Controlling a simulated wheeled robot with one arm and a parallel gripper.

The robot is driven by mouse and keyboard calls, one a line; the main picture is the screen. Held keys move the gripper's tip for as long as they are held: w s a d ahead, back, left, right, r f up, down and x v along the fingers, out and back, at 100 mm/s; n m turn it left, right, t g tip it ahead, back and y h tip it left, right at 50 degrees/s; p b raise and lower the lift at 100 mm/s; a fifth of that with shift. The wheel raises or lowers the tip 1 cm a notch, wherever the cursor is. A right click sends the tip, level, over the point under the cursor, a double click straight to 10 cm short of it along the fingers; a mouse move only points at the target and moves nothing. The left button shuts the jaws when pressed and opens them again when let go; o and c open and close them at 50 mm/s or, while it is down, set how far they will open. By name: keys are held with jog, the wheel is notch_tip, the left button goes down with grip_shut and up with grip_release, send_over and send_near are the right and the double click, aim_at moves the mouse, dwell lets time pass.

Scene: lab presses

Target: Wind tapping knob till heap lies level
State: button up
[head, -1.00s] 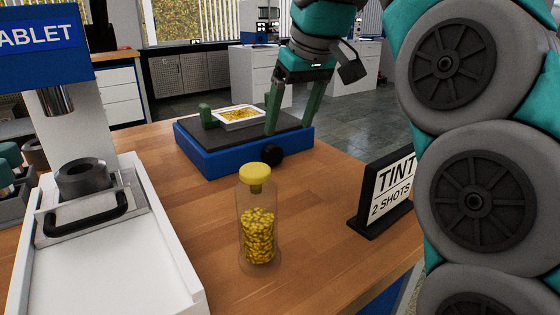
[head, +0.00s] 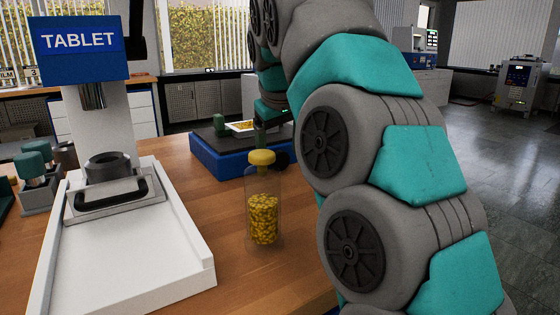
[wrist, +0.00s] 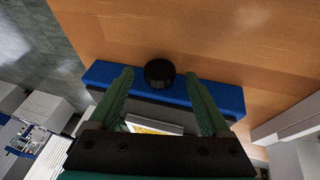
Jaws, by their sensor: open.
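The tapping knob (wrist: 160,73) is a round black knob on the front face of a blue base (wrist: 220,97) with a dark top. In the head view the knob (head: 281,158) shows just right of the bottle's yellow cap. A white tray (head: 232,125) with a yellow heap (head: 243,126) sits on the base; whether the heap is level is too small to tell. In the wrist view my gripper (wrist: 160,78) is open, its green fingers on either side of the knob and apart from it.
A clear bottle of yellow pellets (head: 264,215) stands in front of the base. A white press with a TABLET sign (head: 80,40) and a black handle (head: 110,195) stands at left. Wooden table is bare between press and bottle.

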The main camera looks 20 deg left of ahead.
jog(key=shift+x, duration=0.8)
jog(key=shift+c, duration=0.4)
grip_shut()
jog(key=shift+w+d+r+g+y+p, duration=0.2)
jog(key=shift+g+y+p, duration=0.3)
jog(key=shift+p, duration=0.6)
jog(key=shift+g+p, duration=0.5)
jog(key=shift+p, duration=0.1)
jog(key=shift+f+m+g+y, duration=0.3)
jog(key=shift+m+g+y, duration=0.1)
jog(key=shift+g+y, duration=0.4)
jog(key=shift+o, duration=0.4)
grip_release()
